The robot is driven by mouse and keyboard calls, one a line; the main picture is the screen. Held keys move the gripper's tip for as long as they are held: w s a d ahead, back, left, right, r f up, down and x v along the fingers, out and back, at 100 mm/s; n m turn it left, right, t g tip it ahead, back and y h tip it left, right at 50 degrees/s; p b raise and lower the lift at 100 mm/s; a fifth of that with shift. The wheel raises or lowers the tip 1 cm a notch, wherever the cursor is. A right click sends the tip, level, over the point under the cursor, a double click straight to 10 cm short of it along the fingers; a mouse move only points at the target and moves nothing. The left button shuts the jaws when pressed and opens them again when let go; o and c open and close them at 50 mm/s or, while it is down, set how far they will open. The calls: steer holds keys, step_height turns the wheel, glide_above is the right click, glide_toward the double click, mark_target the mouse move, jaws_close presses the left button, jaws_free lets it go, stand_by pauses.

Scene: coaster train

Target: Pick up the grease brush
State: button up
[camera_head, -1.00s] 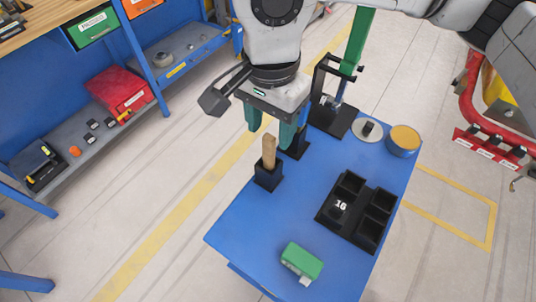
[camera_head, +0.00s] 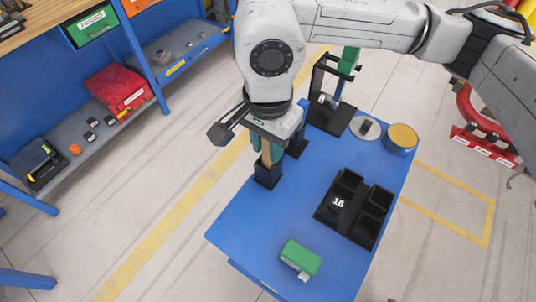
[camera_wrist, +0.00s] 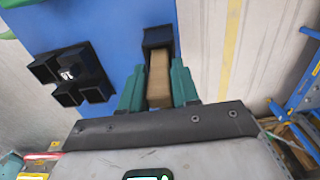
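The grease brush shows as a light wooden handle (camera_head: 266,154) standing upright in a small black holder (camera_head: 267,178) on the blue table; its lower end is hidden inside the holder. My gripper (camera_head: 267,153) is over the holder with its green fingers on both sides of the handle. In the wrist view, the wooden handle (camera_wrist: 159,80) lies between the two fingers of my gripper (camera_wrist: 159,88), with no clear gap on either side. The gripper looks shut on the handle, and the brush is still in the holder (camera_wrist: 158,38).
A black compartment tray (camera_head: 352,233) marked 16 and a green box (camera_head: 301,258) are on the blue table (camera_head: 240,225). A black stand (camera_head: 328,115), a round disc (camera_head: 365,129) and a round tin (camera_head: 402,139) are at its far end. Shelving stands at left.

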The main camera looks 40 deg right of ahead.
jaws_close()
